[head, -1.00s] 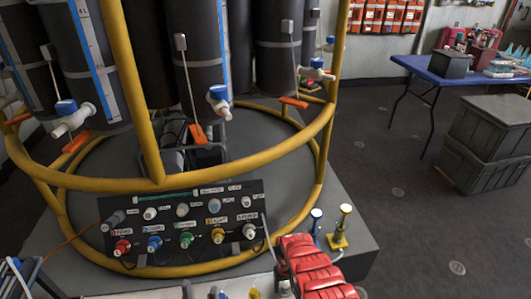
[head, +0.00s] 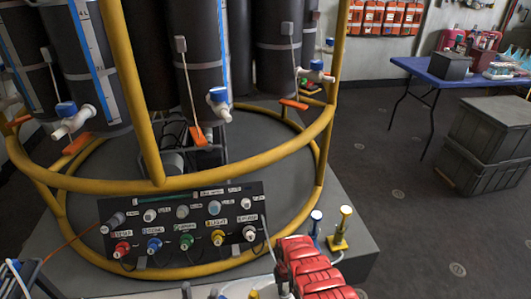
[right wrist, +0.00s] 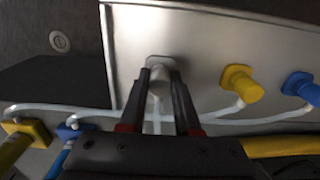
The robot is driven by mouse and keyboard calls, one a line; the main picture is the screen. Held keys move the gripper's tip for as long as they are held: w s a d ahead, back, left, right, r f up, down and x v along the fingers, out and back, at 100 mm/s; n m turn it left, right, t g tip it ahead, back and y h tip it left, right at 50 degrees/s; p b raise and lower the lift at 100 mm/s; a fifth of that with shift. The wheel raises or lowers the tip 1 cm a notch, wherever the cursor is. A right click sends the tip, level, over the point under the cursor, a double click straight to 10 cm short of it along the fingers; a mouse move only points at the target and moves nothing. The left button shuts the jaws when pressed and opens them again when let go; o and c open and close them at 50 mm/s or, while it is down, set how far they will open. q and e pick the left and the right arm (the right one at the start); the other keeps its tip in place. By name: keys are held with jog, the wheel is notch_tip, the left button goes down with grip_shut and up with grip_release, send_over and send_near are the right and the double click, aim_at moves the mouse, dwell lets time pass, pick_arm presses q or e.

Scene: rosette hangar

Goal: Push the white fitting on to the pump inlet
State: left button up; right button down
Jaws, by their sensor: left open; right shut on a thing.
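The white fitting (right wrist: 158,84) is between the two dark fingers of my right gripper (right wrist: 160,78) in the right wrist view. The gripper is shut on it. The fitting's far end is at a pale square port, the pump inlet (right wrist: 160,61), on the grey metal pump face (right wrist: 210,45). I cannot tell whether it is fully seated. A pale tube hangs from the fitting between the fingers. In the head view my red right arm (head: 308,268) reaches over the pump at the bottom edge, and the fitting is not clear there. My left gripper is not in view.
On the pump face, a yellow fitting (right wrist: 240,84) and a blue fitting (right wrist: 301,87) sit to the right, with tubes. A black panel (head: 185,225) with several coloured connectors stands behind the pump. A yellow post (head: 342,228) and a blue post (head: 315,226) stand behind my arm.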

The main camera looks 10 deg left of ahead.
aim_at(285, 287)
jog(key=shift+r, duration=0.15)
dwell(0.8)
jog(key=shift+r+p, duration=2.9)
jog(key=shift+p, duration=0.1)
jog(key=shift+f, duration=0.1)
jog(key=shift+w+a, duration=0.2)
jog(key=shift+w, duration=0.25)
jog(key=shift+w+a+r+t, duration=0.25)
jog(key=shift+w+a+t, duration=0.15)
jog(key=shift+w+t, duration=0.15)
jog(key=shift+w, duration=0.1)
jog(key=shift+w+a+r+t+y, duration=0.25)
jog(key=shift+w+a, duration=0.2)
jog(key=shift+w, duration=0.15)
jog(key=shift+w+a+r+t+y, duration=0.1)
jog(key=shift+w+a+t+y, duration=0.1)
jog(key=shift+w+a, duration=0.3)
